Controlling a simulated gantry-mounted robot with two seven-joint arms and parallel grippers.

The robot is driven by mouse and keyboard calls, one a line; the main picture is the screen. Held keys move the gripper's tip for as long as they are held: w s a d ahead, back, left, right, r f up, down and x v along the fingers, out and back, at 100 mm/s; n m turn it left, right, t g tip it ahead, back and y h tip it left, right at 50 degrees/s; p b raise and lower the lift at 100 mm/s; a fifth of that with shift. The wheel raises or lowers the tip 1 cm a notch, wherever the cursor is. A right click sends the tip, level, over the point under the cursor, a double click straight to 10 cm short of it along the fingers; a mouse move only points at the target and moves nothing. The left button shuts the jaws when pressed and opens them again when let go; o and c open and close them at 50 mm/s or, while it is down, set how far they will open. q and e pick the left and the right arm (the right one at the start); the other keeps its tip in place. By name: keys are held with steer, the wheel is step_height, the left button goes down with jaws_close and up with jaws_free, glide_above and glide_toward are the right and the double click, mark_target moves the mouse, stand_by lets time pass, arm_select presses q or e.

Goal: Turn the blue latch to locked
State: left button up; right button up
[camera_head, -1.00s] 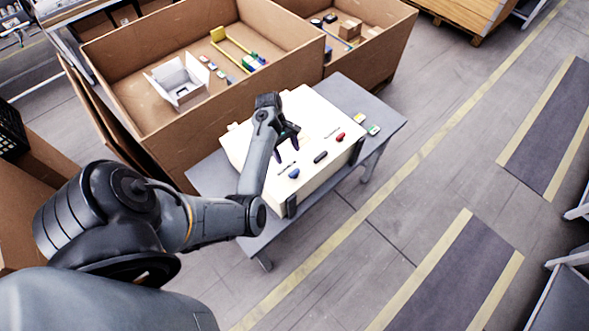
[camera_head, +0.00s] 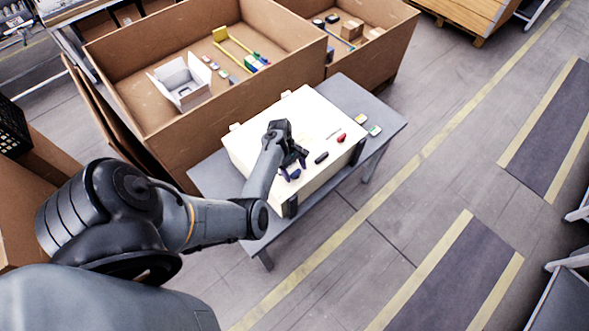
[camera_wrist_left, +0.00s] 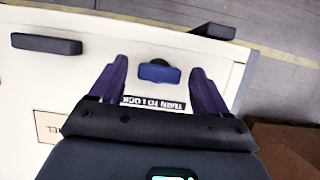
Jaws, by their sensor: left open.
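The blue latch (camera_head: 295,174) is on the cream panel of a box (camera_head: 318,116) on a grey table. In the left wrist view the blue latch (camera_wrist_left: 160,73) lies crosswise between the tips of my left gripper (camera_wrist_left: 158,74), with a gap on each side. A label reading "TURN TO LOCK" (camera_wrist_left: 154,103) shows beside it, upside down. My left gripper (camera_head: 294,168) is open and over the latch in the head view. I cannot tell its height above the panel. My right gripper is not in view.
A black latch (camera_head: 321,157) and a red latch (camera_head: 341,137) sit along the same panel. Black corner pieces (camera_head: 289,207) stand at the box edge.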

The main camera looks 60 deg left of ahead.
arm_select(q)
steer(key=c, duration=1.1)
steer(key=shift+o, duration=0.2)
steer(key=shift+m, duration=0.3)
steer(key=m+g+p, duration=0.1)
steer(key=m, duration=0.2)
steer(key=shift+w+r+m+g+p, duration=0.1)
steer(key=shift+m+g+p, duration=0.2)
steer(key=shift+p, duration=0.05)
steer(key=m, duration=0.2)
steer(key=m+g+p, duration=0.1)
steer(key=m, duration=0.1)
steer(key=shift+w+m+g, duration=0.1)
steer(key=shift+m+g, duration=0.2)
steer(key=m+y, duration=0.1)
steer(key=m, duration=0.1)
steer(key=m+g, duration=0.1)
steer(key=m, duration=0.2)
steer(key=shift+w+d+y+p, duration=0.1)
steer(key=shift+w+y+p, duration=0.05)
steer(key=shift+y+p, duration=0.25)
steer(key=m+g+y, duration=0.1)
steer(key=m, duration=0.2)
steer(key=shift+d+m+p, duration=0.1)
steer(key=shift+m+p, duration=0.25)
steer(key=shift+m, duration=0.35)
